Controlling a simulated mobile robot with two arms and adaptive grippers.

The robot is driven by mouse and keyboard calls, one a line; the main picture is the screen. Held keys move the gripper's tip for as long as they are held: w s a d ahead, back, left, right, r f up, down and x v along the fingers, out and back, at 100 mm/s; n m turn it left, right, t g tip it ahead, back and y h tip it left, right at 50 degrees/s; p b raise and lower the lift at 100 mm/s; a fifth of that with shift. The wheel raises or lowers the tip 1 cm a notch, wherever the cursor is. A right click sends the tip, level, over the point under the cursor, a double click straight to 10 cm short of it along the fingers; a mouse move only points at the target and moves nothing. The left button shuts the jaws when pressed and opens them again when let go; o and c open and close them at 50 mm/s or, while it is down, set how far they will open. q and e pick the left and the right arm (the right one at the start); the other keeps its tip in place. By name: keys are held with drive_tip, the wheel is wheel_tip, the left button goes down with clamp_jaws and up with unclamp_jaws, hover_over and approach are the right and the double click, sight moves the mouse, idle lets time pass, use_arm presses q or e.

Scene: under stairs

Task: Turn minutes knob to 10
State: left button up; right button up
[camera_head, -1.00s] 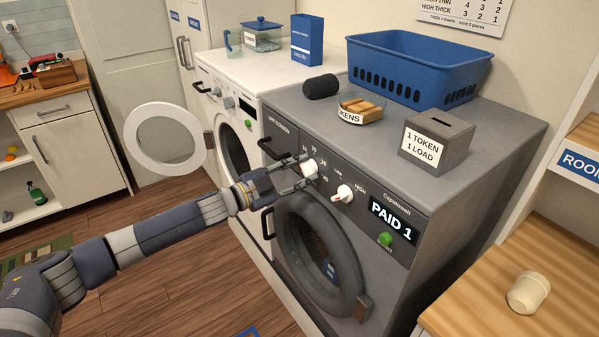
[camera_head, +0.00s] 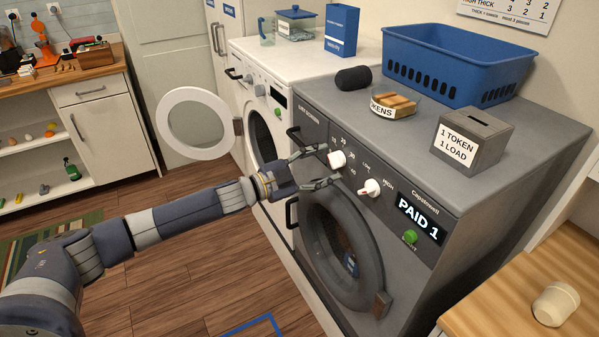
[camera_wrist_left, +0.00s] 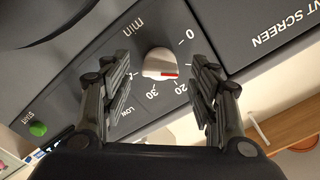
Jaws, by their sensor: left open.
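The white minutes knob (camera_head: 337,159) is on the grey dryer's front panel, at the left of its dial row. In the left wrist view the knob (camera_wrist_left: 160,63) shows a red mark at its lower right edge, on the side of the 20. The 0, 20 and 30 labels are readable there; the 10 is hidden behind a finger. My left gripper (camera_head: 320,168) is open, with its fingertips (camera_wrist_left: 162,75) on either side of the knob, apart from it. A second white knob (camera_head: 369,188) with a red mark sits to the right. My right gripper is out of view.
The dryer's display (camera_head: 418,219) reads PAID 1, above a green button (camera_head: 410,237). The dryer's round door (camera_head: 345,255) is below the panel. A blue basket (camera_head: 455,68), a token dish (camera_head: 392,106) and a token box (camera_head: 470,145) stand on top.

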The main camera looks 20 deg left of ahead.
use_arm(q)
drive_tip(key=v, duration=1)
drive_tip(key=w+a+f+n+y, duration=0.1)
drive_tip(key=a+f+n+y, duration=0.2)
drive_tip(key=f, duration=0.7)
drive_tip(key=a+f+n+y, duration=0.3)
drive_tip(key=f, duration=0.6)
drive_tip(key=s+a+f+n+g+y, duration=0.15)
drive_tip(key=s+f, duration=0.45)
drive_tip(key=f, duration=0.6)
drive_tip(key=s+a+f+n+g+y, duration=0.1)
drive_tip(key=s+f+n+g+y, duration=0.15)
drive_tip(key=s+f, duration=0.6)
drive_tip(key=s+d+f+n+g+y, duration=0.1)
drive_tip(key=s+d+f+g, duration=0.1)
drive_tip(key=s+f, duration=0.65)
drive_tip(key=s+d+f+n+g, duration=0.1)
drive_tip(key=s+d+f+g, duration=0.15)
drive_tip(key=s+f, duration=0.6)
drive_tip(key=s+d+f+g, duration=0.2)
drive_tip(key=s+d+f, duration=0.1)
drive_tip(key=s, duration=0.7)
drive_tip(key=s+d+f+n+g, duration=0.1)
drive_tip(key=s+d+f, duration=0.3)
drive_tip(key=s, duration=0.7)
drive_tip(key=shift+d+g, duration=0.3)
drive_tip(key=shift+g, duration=0.55)
